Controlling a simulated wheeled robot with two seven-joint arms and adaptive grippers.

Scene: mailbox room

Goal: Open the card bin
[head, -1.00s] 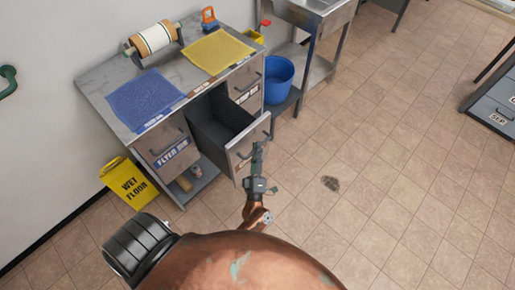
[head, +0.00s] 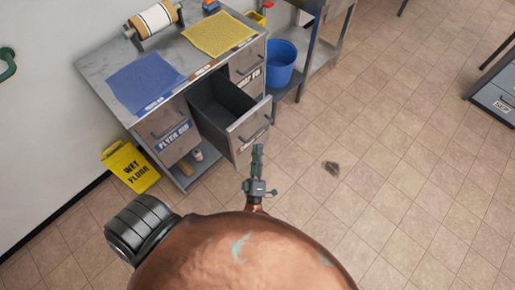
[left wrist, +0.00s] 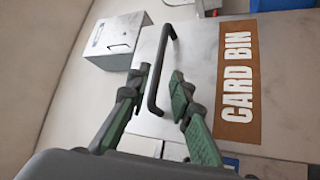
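The card bin is a grey drawer in the desk, and in the head view it stands pulled out with its dark inside (head: 222,102) showing. Its front panel (head: 248,130) faces my left gripper (head: 257,160). In the left wrist view the panel carries a brown label reading CARD BIN (left wrist: 237,80) and a dark bar handle (left wrist: 153,92). My left gripper (left wrist: 160,78) is open, with its green-padded fingers on either side of the handle and a visible space around the bar. My right gripper is not in view.
The flyer bin (head: 168,138) is shut, left of the open drawer. A yellow wet floor sign (head: 130,167) stands at the desk's left. A blue bucket (head: 282,64) sits on a low shelf at right. The tiled floor (head: 390,150) is largely clear.

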